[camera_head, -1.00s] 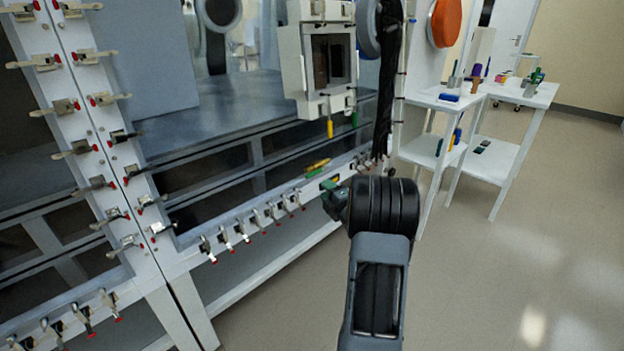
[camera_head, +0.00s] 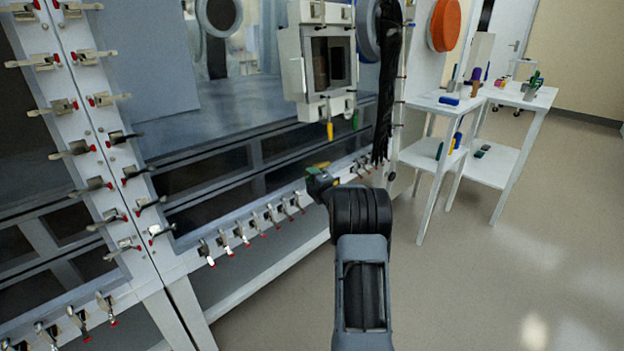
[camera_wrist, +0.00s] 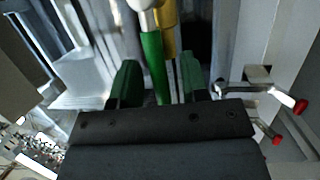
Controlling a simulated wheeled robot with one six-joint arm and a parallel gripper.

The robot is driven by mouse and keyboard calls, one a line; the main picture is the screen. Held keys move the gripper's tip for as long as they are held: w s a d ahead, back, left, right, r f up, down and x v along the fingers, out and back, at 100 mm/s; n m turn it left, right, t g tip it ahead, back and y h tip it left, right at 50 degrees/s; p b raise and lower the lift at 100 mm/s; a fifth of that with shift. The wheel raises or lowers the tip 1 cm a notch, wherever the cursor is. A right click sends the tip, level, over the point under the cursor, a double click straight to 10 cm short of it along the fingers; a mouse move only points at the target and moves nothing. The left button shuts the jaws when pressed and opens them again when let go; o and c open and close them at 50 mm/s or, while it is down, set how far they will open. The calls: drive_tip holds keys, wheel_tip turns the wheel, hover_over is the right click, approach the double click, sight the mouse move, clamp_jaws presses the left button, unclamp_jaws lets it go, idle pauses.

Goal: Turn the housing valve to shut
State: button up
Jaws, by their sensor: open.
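A green lever (camera_wrist: 152,66) and a yellow lever (camera_wrist: 167,38) stand close together in the wrist view, with a pale rounded end above the green one. Which of them belongs to the housing valve I cannot tell. My gripper (camera_wrist: 157,85) is open, its green fingers on either side of the green lever; contact is not clear. In the head view my gripper (camera_head: 313,177) is at the lower front frame of the glovebox, with a yellow lever (camera_head: 320,164) just above it. The gripper partly hides the levers there.
The housing box (camera_head: 329,65) on the glovebox front has another yellow handle (camera_head: 330,131) hanging below it. Several red-tipped clamps (camera_head: 238,230) line the lower frame. A black cable bundle (camera_head: 386,85) hangs right of it. White side tables (camera_head: 440,104) stand right; the floor (camera_head: 530,260) is clear.

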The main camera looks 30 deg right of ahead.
drive_tip(key=shift+c, duration=0.2)
clamp_jaws()
idle(0.3)
